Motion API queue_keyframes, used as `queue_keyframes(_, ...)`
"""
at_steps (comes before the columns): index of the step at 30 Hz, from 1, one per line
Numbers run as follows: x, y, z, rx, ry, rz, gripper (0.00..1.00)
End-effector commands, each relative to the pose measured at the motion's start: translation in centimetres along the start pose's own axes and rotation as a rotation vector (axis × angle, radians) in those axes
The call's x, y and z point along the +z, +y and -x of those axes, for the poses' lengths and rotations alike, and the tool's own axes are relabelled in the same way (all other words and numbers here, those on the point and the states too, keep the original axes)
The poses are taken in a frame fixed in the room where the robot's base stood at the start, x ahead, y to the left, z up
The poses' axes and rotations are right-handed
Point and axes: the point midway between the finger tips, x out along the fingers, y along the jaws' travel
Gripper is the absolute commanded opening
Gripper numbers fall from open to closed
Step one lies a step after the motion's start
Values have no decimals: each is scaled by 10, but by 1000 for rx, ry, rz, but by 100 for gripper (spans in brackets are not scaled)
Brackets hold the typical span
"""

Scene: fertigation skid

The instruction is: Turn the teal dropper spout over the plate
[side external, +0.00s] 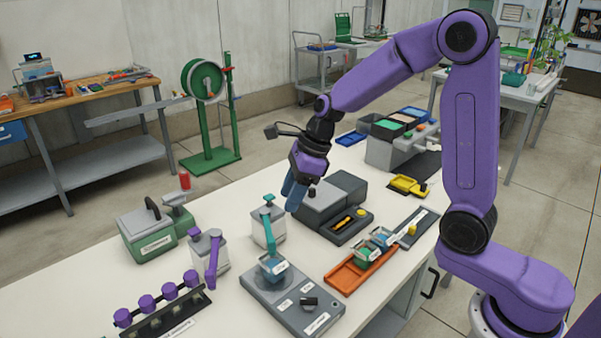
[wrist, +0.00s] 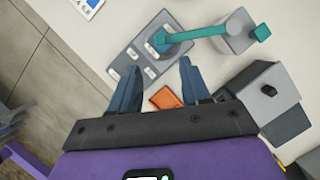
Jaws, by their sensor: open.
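The teal dropper spout (side external: 267,217) sits on a pale grey bottle (side external: 262,234) with a teal cap. In the wrist view the spout (wrist: 205,34) runs left from the bottle (wrist: 238,38), and its end lies over the small blue dish (wrist: 168,42) on the grey plate (wrist: 128,58). In the side view the plate (side external: 318,322) is at the front of the table, with the dish (side external: 273,268) at its back. My gripper (side external: 291,205) is above the table, behind and right of the bottle. In the wrist view its blue fingers (wrist: 157,68) are apart and empty.
A purple-spouted bottle (side external: 208,255) and a green box (side external: 148,236) stand to the left. An orange tray (side external: 348,277) with small containers is right of the plate. A dark grey block (side external: 345,188) stands close behind my gripper.

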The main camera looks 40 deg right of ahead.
Motion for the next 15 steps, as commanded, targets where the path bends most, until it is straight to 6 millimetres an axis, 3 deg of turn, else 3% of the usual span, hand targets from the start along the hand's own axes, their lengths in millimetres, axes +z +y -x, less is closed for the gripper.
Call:
queue_keyframes(6,1,-1,37,-4,-4,0,47)
queue_keyframes(15,0,0,52,0,0,0,47)
